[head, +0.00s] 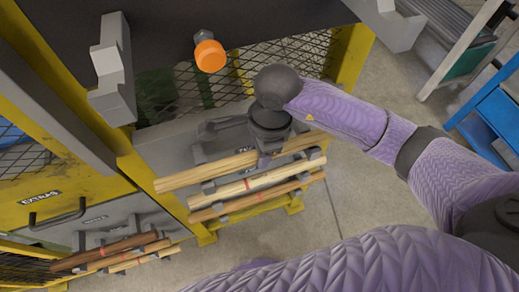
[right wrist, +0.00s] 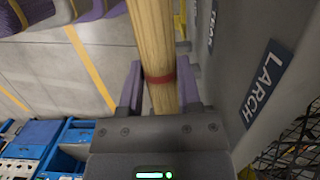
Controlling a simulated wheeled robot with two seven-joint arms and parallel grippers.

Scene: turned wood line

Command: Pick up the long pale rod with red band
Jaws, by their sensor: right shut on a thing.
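A long pale rod with a red band (right wrist: 160,77) lies between the two fingers of my right gripper (right wrist: 160,88) in the right wrist view. The fingers are shut on it at the band. In the head view my right gripper (head: 266,160) is on the uppermost pale rod (head: 205,174) of the rack, and the wrist hides the middle of that rod. Just below it lies another pale rod with a red band (head: 225,191). Below that is a browner rod with a red band (head: 212,211). My left gripper is not in view.
The grey rack panel (head: 165,155) stands in a yellow frame (head: 355,62). An orange-ended knob (head: 209,56) and a grey bracket (head: 112,85) stick out above. Darker rods (head: 105,254) rest at lower left. A LARCH label (right wrist: 267,83) is close beside the gripper.

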